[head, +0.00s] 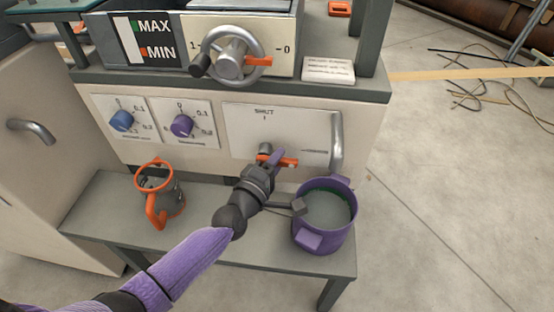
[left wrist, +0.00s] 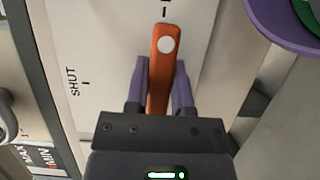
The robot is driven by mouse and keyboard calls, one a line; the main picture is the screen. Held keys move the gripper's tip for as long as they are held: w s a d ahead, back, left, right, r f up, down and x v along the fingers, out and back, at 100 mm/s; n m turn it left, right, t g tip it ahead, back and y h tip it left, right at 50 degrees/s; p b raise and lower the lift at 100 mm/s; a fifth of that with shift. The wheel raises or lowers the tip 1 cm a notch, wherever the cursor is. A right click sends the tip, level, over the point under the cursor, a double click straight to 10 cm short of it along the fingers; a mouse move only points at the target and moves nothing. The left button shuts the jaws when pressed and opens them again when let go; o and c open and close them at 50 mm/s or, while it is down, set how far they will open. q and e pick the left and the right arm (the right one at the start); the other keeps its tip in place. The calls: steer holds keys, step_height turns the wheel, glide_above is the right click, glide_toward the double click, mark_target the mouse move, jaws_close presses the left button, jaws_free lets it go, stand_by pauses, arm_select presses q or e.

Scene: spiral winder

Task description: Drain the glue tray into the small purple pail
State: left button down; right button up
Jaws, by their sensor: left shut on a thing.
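The glue tray (head: 278,17) is at the top of the machine, its dark gauge marked MAX and MIN. Below it, an orange valve lever (head: 289,162) points right, toward a plain line mark and away from the SHUT mark. In the left wrist view the lever (left wrist: 160,75) sits between the purple fingers of my left gripper (left wrist: 161,88), which is shut on it. A bent metal spout (head: 337,135) comes down behind the small purple pail (head: 345,233). The pail stands upright on the bench, with a grey surface and green band inside. My right gripper is out of view.
An orange-rimmed jug (head: 154,184) stands on the grey bench (head: 100,208), left of my arm. A handwheel (head: 230,55) and blue (head: 121,120) and purple (head: 182,126) knobs are on the machine. Cables lie on the floor at right.

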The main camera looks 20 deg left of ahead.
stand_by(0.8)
arm_select(q)
steer(key=shift+f+n+b, duration=0.25)
steer(key=shift+n+b, duration=0.55)
steer(key=shift+b, duration=0.3)
steer(key=shift+r+n+t, duration=0.3)
steer(key=shift+n+t, duration=0.1)
steer(key=shift+r, duration=0.25)
steer(key=shift+c, duration=2.4)
jaws_free()
